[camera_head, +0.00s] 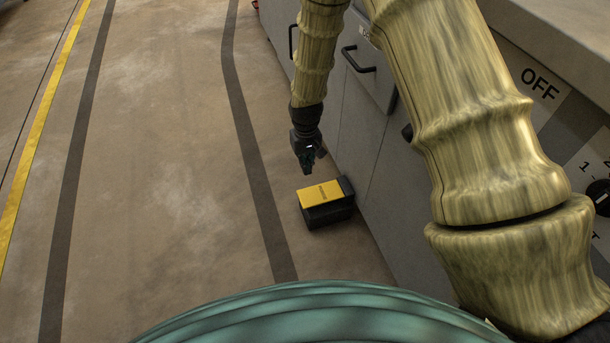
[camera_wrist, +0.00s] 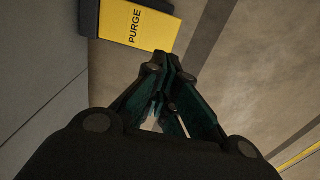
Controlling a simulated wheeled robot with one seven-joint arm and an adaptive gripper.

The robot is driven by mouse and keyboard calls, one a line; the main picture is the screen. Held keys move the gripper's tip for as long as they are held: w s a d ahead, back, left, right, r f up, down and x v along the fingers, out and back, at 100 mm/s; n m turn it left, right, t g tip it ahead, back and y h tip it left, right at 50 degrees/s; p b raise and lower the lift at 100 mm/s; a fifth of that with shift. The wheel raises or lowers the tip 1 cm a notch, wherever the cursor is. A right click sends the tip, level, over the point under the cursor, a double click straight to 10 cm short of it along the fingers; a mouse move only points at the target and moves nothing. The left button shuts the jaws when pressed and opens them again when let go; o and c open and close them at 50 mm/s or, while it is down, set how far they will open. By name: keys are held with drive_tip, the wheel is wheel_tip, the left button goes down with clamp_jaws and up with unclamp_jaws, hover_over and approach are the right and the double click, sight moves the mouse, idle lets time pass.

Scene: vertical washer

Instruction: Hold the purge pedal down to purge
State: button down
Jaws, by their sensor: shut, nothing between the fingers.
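The purge pedal (camera_head: 322,194) is a yellow plate on a dark box. It stands on the floor against the foot of the grey cabinet. In the wrist view the yellow plate (camera_wrist: 136,27) reads "PURGE" and lies at the top left, partly cut off by the frame edge. My gripper (camera_head: 308,168) points down above the floor, close to the pedal's far left corner in the head view. In the wrist view its fingertips (camera_wrist: 166,58) are together and empty. They appear apart from the pedal, just beside the plate's lower edge; the exact height gap is hard to judge.
The grey cabinet (camera_head: 352,135) with dark handles runs along the right, close to my arm. A control panel marked "OFF" (camera_head: 540,84) is at the far right. Open floor (camera_head: 170,150) with dark stripes and a yellow line (camera_head: 45,100) lies to the left.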

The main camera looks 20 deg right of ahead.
sight(305, 193)
wheel_tip(305, 193, down, 13)
drive_tip(key=b, duration=0.7)
drive_tip(key=shift+f, duration=0.1)
